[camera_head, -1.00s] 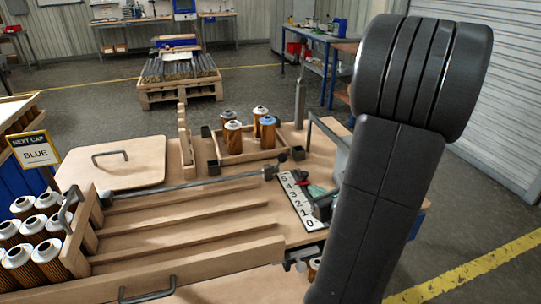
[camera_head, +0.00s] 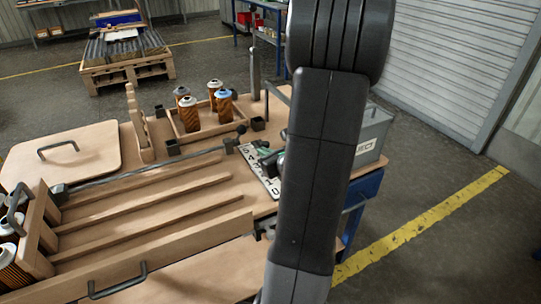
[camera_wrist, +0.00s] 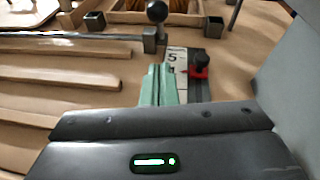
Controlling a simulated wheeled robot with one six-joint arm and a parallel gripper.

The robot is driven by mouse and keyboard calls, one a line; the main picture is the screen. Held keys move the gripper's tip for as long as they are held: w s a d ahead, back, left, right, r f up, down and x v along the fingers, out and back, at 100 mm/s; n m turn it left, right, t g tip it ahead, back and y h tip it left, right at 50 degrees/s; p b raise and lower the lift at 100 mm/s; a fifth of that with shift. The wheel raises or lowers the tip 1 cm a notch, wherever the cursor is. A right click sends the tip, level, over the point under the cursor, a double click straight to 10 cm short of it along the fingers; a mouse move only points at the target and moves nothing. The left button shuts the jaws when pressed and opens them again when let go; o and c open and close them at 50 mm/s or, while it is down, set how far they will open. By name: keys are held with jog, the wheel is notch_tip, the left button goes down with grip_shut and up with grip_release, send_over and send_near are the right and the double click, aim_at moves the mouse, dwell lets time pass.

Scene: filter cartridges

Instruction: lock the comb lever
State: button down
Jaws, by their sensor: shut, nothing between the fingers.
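A black ball-ended lever (camera_head: 241,130) stands at the right end of a long grey rod; I take it for the comb lever. It also shows in the wrist view (camera_wrist: 157,12), its ball upright above a grey block. My gripper (camera_head: 266,154) has green fingers, seen in the wrist view (camera_wrist: 160,72), shut and empty. They are over the numbered strip, nearer than the lever and apart from it. A red slider with a black knob (camera_wrist: 200,66) sits just right of the fingertips. My arm hides part of the bench's right side.
Wooden lanes (camera_head: 150,205) fill the bench's left half. The white numbered strip (camera_head: 258,172) lies by my gripper. A wooden tray (camera_head: 178,131) behind holds several orange cartridges. A grey bin (camera_head: 372,135) stands right of my arm. A lid with a handle (camera_head: 60,158) lies at left.

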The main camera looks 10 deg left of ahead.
jog(key=w+a, duration=0.5)
jog(key=shift+w+a+r+p, duration=0.2)
jog(key=shift+w+r+p, duration=0.05)
jog(key=shift+w+p, duration=0.2)
jog(key=shift+r, duration=0.15)
